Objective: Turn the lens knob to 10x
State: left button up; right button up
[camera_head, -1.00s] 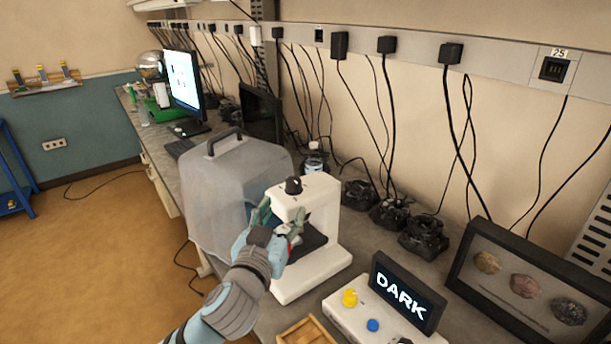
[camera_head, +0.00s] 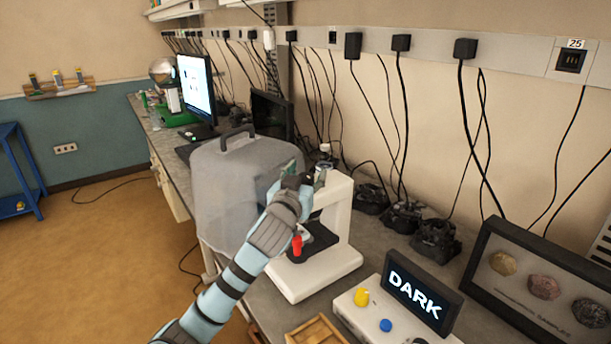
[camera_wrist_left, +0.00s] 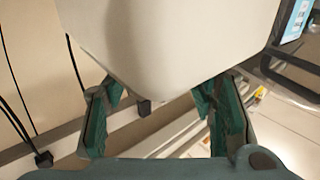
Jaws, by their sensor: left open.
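The white microscope (camera_head: 333,268) stands on the bench, with a black stage and a small red part (camera_head: 297,246). My left gripper (camera_head: 309,174) is at the top of its head, where the black lens knob sits. The hand hides the knob or blends with it, so its setting cannot be read. In the left wrist view, the gripper's green-padded fingers (camera_wrist_left: 158,95) are spread apart. The white microscope body (camera_wrist_left: 165,45) fills the upper middle, partly between them, and no knob shows there. I cannot tell whether the fingers touch the knob. My right gripper is not in view.
A translucent cover with a handle (camera_head: 225,195) stands close left of the microscope. A console with a DARK display (camera_head: 418,290), a yellow knob and a blue button is at the front right. A wooden tray (camera_head: 318,332) lies in front. Black bundles (camera_head: 402,218) sit behind.

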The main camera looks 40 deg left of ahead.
pick_arm(q)
jog(key=c, duration=1.2)
jog(key=shift+a+m+h+p, duration=0.1)
jog(key=shift+m+h+p, duration=0.3)
jog(key=shift+h, duration=0.1)
jog(key=m+t+h+p, duration=0.1)
jog(key=m+h+p, duration=0.2)
jog(key=h, duration=0.2)
jog(key=shift+r+p, duration=0.1)
jog(key=shift+p, duration=0.2)
jog(key=shift+m+h, duration=0.6)
jog(key=shift+h, duration=0.1)
jog(key=o, duration=1.2)
